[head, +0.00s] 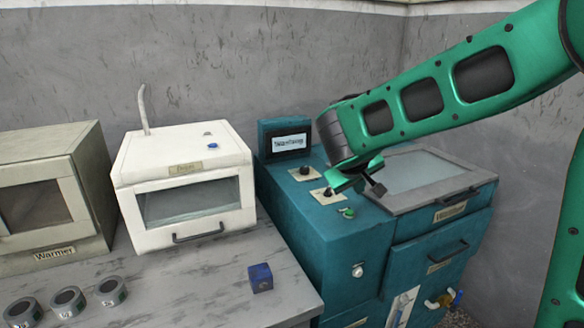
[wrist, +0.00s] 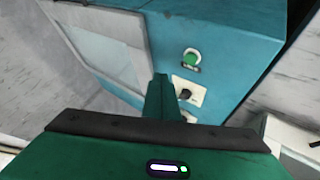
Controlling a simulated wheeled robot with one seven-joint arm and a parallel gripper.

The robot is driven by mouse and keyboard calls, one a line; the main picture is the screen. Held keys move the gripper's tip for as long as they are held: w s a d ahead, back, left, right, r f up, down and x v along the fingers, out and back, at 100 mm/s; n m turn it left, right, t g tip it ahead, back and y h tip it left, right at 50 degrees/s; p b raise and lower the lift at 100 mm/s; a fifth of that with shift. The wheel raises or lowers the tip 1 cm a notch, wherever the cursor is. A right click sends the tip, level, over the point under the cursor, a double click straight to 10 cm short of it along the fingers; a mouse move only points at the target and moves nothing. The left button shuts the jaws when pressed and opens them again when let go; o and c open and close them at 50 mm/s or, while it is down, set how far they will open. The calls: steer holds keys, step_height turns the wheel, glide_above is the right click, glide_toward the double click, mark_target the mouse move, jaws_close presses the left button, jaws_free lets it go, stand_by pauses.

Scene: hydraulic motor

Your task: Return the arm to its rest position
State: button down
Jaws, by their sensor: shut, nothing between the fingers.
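My gripper (head: 352,184) is at the end of my green arm, which reaches in from the upper right in the head view. It is shut and empty, just above the control panel of the teal machine (head: 318,240). In the wrist view the shut fingers (wrist: 161,95) show in front of the teal panel. A green button (wrist: 191,58) and a black knob (wrist: 184,94) lie beyond them. The green button (head: 347,212) also shows in the head view, just below the gripper. I cannot tell whether the fingers touch the panel.
A white oven-like box (head: 185,178) and a beige warmer (head: 50,198) stand on the grey table (head: 190,290). A blue cube (head: 260,278) and several grey metal rings (head: 67,301) lie in front of them. A small display (head: 288,140) stands behind the panel. Space above the table is free.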

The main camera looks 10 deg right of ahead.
steer(key=s+d+f+m+g, duration=0.2)
steer(key=s+d+m+g, duration=0.2)
steer(key=s+d, duration=1)
steer(key=s+f+m+g+y, duration=0.1)
steer(key=s+m+y, duration=0.1)
steer(key=s, duration=0.9)
steer(key=s+d+f+m+g+y, duration=0.1)
steer(key=s+f+m+g+y, duration=0.1)
steer(key=s, duration=1)
steer(key=shift+s+d+f+m+y, duration=0.15)
steer(key=shift+s+d+m+y, duration=0.1)
steer(key=shift+m+y, duration=0.2)
steer(key=shift+w+f+g, duration=0.25)
steer(key=shift+w+g, duration=0.05)
steer(key=shift+w, duration=0.4)
